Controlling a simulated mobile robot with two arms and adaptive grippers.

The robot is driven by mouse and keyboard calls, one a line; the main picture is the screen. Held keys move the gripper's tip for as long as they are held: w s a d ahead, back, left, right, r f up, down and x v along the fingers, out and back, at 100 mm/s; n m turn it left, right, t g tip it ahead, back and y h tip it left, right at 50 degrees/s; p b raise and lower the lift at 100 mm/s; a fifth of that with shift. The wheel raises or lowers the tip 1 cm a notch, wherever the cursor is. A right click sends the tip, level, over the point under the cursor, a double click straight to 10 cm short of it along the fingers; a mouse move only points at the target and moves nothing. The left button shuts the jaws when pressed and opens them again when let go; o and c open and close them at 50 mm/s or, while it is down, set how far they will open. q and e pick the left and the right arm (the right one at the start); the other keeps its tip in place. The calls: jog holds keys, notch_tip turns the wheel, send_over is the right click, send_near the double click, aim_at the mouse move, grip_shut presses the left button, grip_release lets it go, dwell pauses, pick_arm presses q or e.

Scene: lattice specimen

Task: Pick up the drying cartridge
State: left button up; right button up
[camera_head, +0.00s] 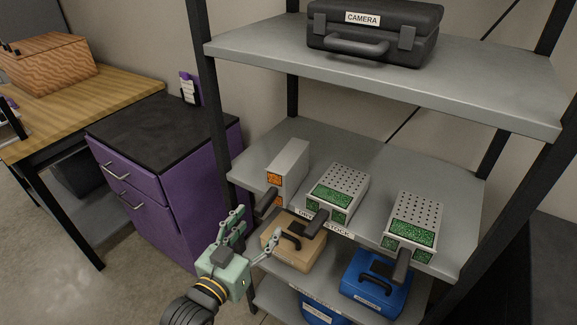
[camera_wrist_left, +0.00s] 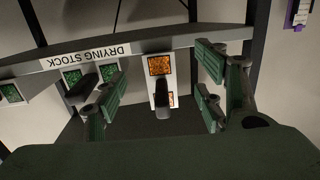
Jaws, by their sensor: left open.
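Cartridges with black handles stand on the middle shelf (camera_head: 350,170), whose front edge reads "DRYING STOCK". The left one (camera_head: 288,165) is a narrow grey-white box with an orange window. The middle one (camera_head: 338,190) and right one (camera_head: 413,222) have perforated tops and green windows. My left gripper (camera_head: 257,224) is open and empty, in front of and below the orange-windowed cartridge. In the left wrist view, its fingers (camera_wrist_left: 160,82) spread either side of that cartridge's handle (camera_wrist_left: 162,118), apart from it. The wrist picture shows the label upside down. My right gripper is not in view.
A black camera case (camera_head: 372,30) is on the top shelf. A dark shelf post (camera_head: 211,90) and purple cabinet (camera_head: 165,190) stand left.

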aim_at(259, 216)
pick_arm(q)
jog(key=r, duration=0.2)
jog(key=d+r, duration=0.1)
jog(key=shift+r+t, duration=0.3)
jog(key=shift+r, duration=0.05)
jog(key=shift+w+r, duration=0.15)
jog(key=shift+w, duration=0.2)
jog(key=x, duration=0.1)
jog(key=p+x, duration=0.1)
jog(key=shift+w+r+p, duration=0.25)
jog(key=shift+w+p, duration=0.05)
jog(key=shift+w, duration=0.15)
jog(key=x, duration=0.3)
jog(key=shift+w+d+f+p, duration=0.1)
jog(key=shift+d+p, duration=0.05)
jog(key=shift+p, duration=0.25)
jog(key=shift+w, duration=0.15)
jog(key=c, duration=1.4)
jog(key=shift+c, duration=0.7)
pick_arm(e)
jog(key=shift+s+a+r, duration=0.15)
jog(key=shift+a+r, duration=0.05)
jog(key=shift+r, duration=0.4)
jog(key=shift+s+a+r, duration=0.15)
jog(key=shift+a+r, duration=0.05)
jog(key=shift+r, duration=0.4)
